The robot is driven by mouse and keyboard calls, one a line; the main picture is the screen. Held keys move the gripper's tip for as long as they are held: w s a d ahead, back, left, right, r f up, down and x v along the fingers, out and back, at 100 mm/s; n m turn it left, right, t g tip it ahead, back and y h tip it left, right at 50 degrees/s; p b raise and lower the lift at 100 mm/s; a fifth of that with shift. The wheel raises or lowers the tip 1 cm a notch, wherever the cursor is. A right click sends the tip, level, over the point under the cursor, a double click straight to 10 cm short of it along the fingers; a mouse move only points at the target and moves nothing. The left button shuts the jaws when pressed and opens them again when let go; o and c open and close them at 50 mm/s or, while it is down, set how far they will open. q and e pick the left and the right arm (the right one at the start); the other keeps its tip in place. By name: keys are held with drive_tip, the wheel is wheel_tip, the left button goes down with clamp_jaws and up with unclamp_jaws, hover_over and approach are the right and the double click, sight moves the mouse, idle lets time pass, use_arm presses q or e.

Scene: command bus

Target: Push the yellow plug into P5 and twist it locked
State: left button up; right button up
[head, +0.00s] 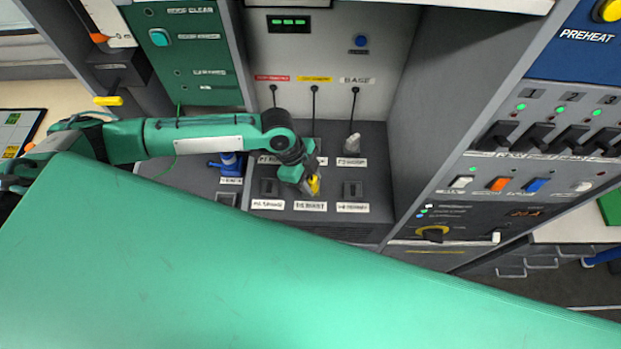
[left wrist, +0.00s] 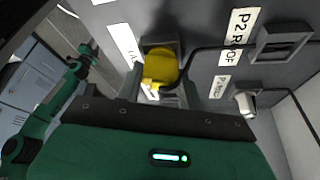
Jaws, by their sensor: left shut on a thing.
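The yellow plug (head: 315,185) is at the middle socket of the lower row, above the label that seems to read P5 (head: 310,206). My left gripper (head: 309,184) reaches down onto it from the upper left. In the left wrist view the yellow plug (left wrist: 160,67) sits between my two fingers (left wrist: 160,92), which are shut on it. A grey socket frame (left wrist: 162,43) shows right behind the plug. I cannot tell how deep the plug sits or whether it is turned. My right gripper is not in view.
A white plug (head: 352,143) stands in the upper right socket, with a black cable. A blue plug (head: 230,163) is at the left. The lower right socket (head: 352,190) is empty. A side wall (head: 425,130) and switch panel (head: 540,150) bound the right.

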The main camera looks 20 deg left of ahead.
use_arm(q)
drive_tip(key=shift+f, duration=0.15)
drive_tip(key=m+g, duration=0.1)
drive_tip(key=m, duration=0.2)
drive_tip(key=shift+y+b, duration=0.3)
drive_tip(key=shift+b, duration=0.1)
drive_tip(key=shift+m, duration=0.5)
drive_tip(key=shift+g, duration=0.3)
drive_tip(key=shift+m+g, duration=0.3)
drive_tip(key=shift+m, duration=0.7)
drive_tip(key=o, duration=1.1)
drive_tip(key=shift+a, duration=0.1)
drive_tip(key=shift+c, duration=0.2)
drive_tip(key=shift+w, duration=0.1)
